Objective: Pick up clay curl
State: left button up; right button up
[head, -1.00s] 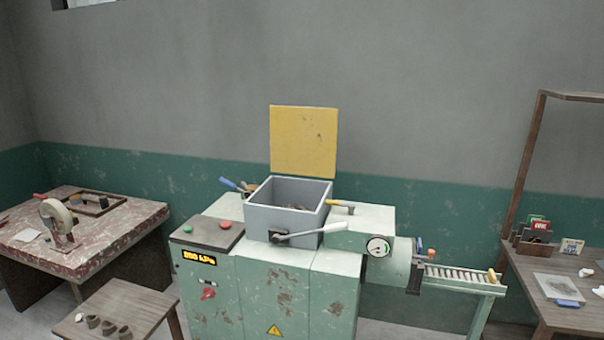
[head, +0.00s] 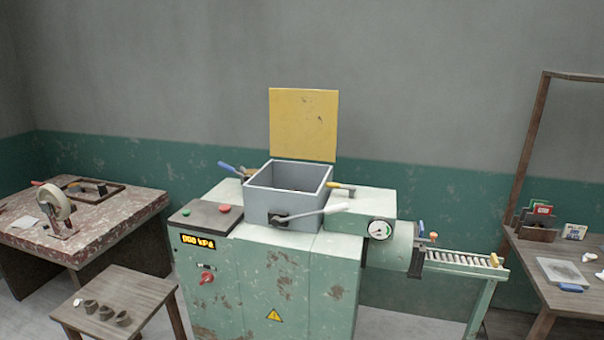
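Several small brown curved pieces, which look like clay curls, lie in a row on the wooden stool at the lower left; one is the middle piece (head: 106,312). They are too small for me to tell their exact shape. A small white piece (head: 76,302) lies beside them. The grey open box (head: 285,212) on top of the green machine shows bare inner walls, and its floor is hidden behind the front rim. Neither of my grippers is in view.
The green machine (head: 255,285) fills the middle, with a yellow raised lid (head: 303,123), a white-handled lever (head: 322,211) and a roller conveyor (head: 462,260) on its right. A worn red table (head: 120,222) stands left, a wooden table (head: 532,262) right. Floor shows between stool and machine.

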aim_at(92, 305)
jog(key=u, duration=1.4)
jog(key=i, duration=0.45)
